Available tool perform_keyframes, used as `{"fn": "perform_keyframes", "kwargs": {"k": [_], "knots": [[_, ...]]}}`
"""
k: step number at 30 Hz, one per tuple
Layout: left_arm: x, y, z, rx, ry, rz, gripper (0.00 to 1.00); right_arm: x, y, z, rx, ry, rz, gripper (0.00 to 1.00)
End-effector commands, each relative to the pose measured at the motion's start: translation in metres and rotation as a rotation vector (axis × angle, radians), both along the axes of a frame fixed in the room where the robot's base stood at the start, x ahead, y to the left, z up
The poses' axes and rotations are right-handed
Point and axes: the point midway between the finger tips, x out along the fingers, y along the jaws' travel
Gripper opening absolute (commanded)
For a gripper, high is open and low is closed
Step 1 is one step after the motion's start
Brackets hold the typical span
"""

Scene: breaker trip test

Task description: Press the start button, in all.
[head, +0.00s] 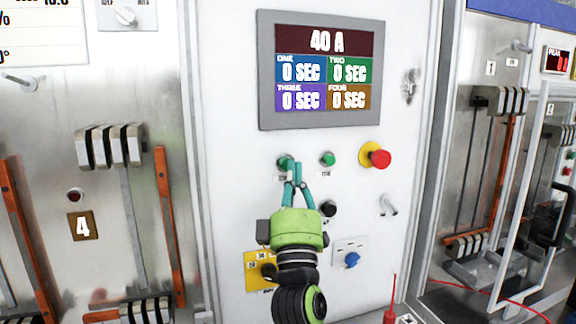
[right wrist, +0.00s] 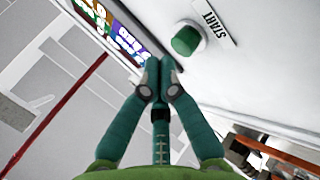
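The start button is a green button (right wrist: 186,40) beside a START label in the right wrist view. In the head view a green button (head: 285,161) sits on the white panel just at my right gripper's fingertips; its label there is too small to read. My right gripper (head: 293,166) points up at the panel, its two teal fingers together at the tips with nothing between them. In the right wrist view the fingertips (right wrist: 158,72) lie below and left of the button, with a visible gap in the picture. Whether they touch the panel cannot be told. My left gripper is not in view.
A second green button (head: 327,158) and a red emergency knob on yellow (head: 375,156) sit to the right. Above is a display (head: 322,70) reading 40 A and 0 SEC in its fields. Below are a black knob (head: 328,208), a blue knob (head: 352,260) and a yellow plate (head: 257,283).

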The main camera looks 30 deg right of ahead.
Motion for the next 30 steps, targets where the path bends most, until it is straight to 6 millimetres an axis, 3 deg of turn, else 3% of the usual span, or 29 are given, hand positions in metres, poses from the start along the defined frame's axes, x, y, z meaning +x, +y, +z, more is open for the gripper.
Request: {"fn": "perform_keyframes", "kwargs": {"k": [30], "knots": [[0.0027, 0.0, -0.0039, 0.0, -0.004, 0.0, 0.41, 0.0085, -0.002, -0.0001, 0.0, 0.0, 0.0, 0.0]]}}
